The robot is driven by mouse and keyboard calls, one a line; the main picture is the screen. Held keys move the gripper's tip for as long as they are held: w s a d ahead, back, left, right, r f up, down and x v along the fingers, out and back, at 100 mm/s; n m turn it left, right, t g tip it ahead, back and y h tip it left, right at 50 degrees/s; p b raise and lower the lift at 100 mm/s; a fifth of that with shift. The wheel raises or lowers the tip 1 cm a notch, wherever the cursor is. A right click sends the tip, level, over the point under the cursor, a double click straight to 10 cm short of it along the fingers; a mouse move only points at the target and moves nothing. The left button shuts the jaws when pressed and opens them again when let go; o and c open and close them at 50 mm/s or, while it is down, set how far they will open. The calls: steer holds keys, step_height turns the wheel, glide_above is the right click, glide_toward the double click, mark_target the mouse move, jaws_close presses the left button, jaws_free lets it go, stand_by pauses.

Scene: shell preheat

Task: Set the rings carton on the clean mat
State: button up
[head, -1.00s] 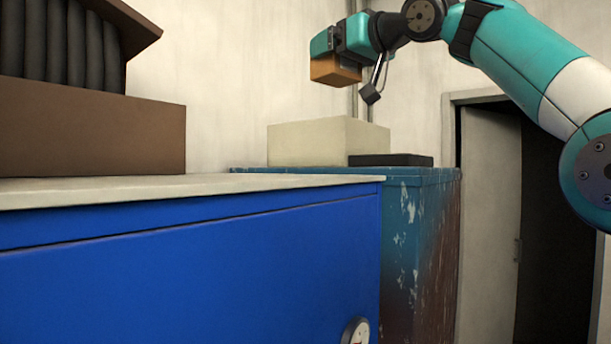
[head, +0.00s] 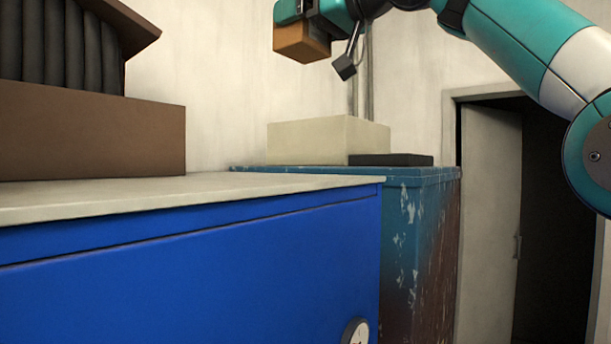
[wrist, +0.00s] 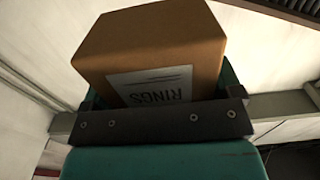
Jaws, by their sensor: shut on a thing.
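The rings carton (head: 301,43) is a small brown box held in the air by my gripper (head: 300,22), at the top of the head view. In the wrist view the carton (wrist: 150,45) fills the upper middle, and its white label reading RINGS shows upside down. My gripper (wrist: 160,112) is shut on the carton; the fingers are mostly hidden. The carton is well above the surfaces below and touches none of them. I cannot make out a clean mat in either view.
A blue cabinet with a pale top (head: 250,183) stands in front. A brown box with dark ribbed parts (head: 80,130) stands on it at left. Behind, a worn blue cabinet (head: 420,220) bears a cream block (head: 320,142) and a flat black item (head: 390,160). An open doorway (head: 555,220) is at right.

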steer(key=shift+f, duration=0.1)
steer(key=shift+f+b, duration=4.6)
steer(key=shift+f, duration=5.05)
steer(key=shift+f, duration=0.1)
steer(key=shift+f, duration=0.15)
steer(key=o, duration=0.8)
steer(key=shift+c, duration=0.2)
